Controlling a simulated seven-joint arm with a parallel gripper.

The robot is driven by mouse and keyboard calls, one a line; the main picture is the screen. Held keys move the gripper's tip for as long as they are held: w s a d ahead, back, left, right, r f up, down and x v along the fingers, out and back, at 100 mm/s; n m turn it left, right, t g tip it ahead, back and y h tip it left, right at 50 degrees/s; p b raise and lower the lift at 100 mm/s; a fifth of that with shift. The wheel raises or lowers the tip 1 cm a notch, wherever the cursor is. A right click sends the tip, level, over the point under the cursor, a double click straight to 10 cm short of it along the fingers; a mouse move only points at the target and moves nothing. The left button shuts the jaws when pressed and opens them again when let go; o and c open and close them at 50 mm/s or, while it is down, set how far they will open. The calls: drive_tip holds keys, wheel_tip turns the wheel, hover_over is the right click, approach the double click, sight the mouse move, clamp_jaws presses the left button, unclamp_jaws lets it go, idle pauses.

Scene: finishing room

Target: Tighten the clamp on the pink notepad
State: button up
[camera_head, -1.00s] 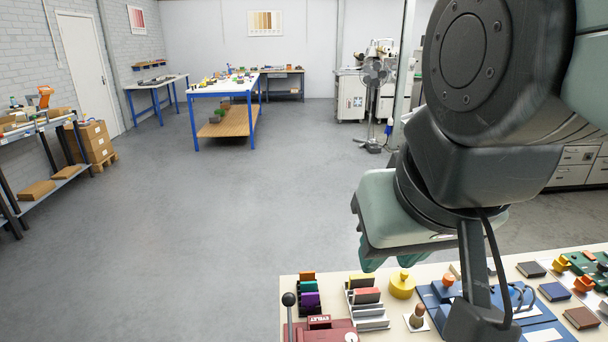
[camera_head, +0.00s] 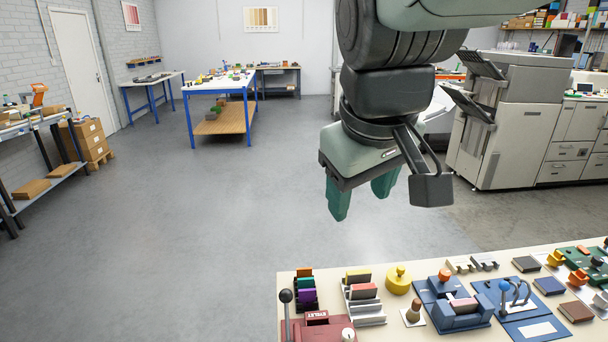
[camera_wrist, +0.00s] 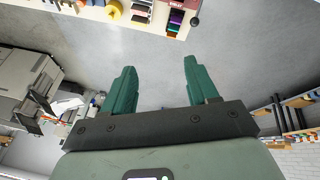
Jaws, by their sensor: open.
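The pink notepad (camera_head: 462,305) sits in a blue clamp (camera_head: 462,320) on the bench, with an orange knob (camera_head: 445,274) at its back left. How firmly the clamp presses cannot be told. My gripper (camera_head: 361,203) hangs open and empty in the air, beyond and well above the bench, up and to the left of the clamp. In the wrist view its two green fingers (camera_wrist: 159,72) stand apart with nothing between them. The pink notepad cannot be made out there.
The bench (camera_head: 370,270) also holds a yellow knobbed disc (camera_head: 398,282), a wooden-handled stamp (camera_head: 413,311), notepad racks (camera_head: 362,300), a dark red eyelet press (camera_head: 320,325) and a blue-knobbed lever fixture (camera_head: 515,295). Open grey floor (camera_head: 220,240) lies beyond the bench.

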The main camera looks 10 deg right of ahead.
drive_tip(key=w+d+f+n+g, duration=0.25)
drive_tip(key=w+d, duration=0.45)
drive_tip(key=w, duration=0.5)
drive_tip(key=n+y, duration=0.2)
drive_tip(key=y, duration=0.2)
hover_over(446, 272)
drive_tip(key=s+d, duration=0.3)
wheel_tip(446, 272, down, 28)
drive_tip(key=shift+t, duration=0.45)
drive_tip(key=x, duration=1)
drive_tip(key=shift+f, duration=0.2)
drive_tip(key=c, duration=1)
drive_tip(key=shift+c, duration=0.2)
